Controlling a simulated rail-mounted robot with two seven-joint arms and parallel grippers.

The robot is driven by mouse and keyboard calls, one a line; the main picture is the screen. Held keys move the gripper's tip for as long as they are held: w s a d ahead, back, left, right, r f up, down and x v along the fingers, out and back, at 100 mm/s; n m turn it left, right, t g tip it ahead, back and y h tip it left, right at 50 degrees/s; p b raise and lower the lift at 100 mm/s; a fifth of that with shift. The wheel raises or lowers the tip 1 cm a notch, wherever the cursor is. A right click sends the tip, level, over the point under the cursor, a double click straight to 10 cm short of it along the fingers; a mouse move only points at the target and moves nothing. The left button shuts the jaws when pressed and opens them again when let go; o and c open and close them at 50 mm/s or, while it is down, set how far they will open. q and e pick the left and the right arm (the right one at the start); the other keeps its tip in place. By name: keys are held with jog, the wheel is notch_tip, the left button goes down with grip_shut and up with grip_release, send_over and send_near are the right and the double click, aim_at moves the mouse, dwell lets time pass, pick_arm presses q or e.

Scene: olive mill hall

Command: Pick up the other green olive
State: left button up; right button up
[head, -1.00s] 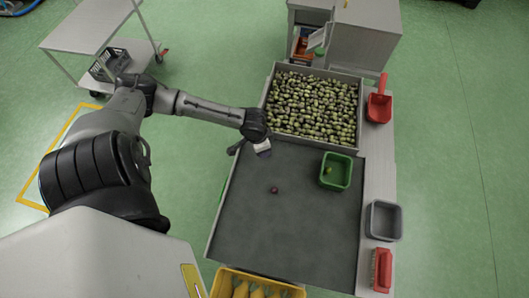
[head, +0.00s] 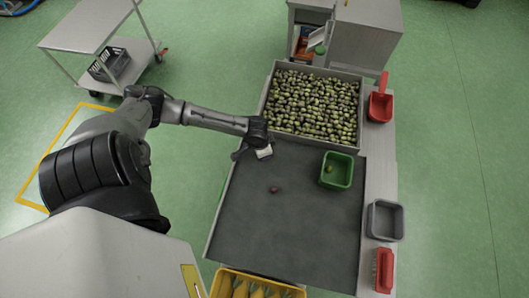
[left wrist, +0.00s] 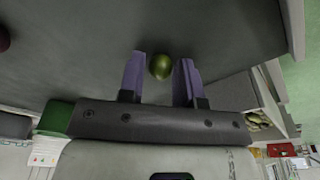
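A green olive (left wrist: 160,66) lies on the grey sorting mat (left wrist: 85,62), between the purple fingertips of my left gripper (left wrist: 160,72) in the left wrist view. The fingers stand apart on either side of it, with narrow gaps showing. In the head view my left gripper (head: 262,154) is at the mat's upper left, just below the olive-filled tray, and hides this olive. Another green olive (head: 329,169) sits in the green bin (head: 337,183) on the right of the mat. My right gripper is in neither view.
A dark reddish olive (head: 275,190) lies mid-mat. The tray (head: 317,144) full of olives borders the mat's top. A red scoop (head: 380,107), grey tub (head: 384,220) and red brush (head: 384,268) line the right ledge. A yellow crate (head: 258,285) is below. The lower mat is clear.

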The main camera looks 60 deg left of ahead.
pick_arm(q)
grip_shut()
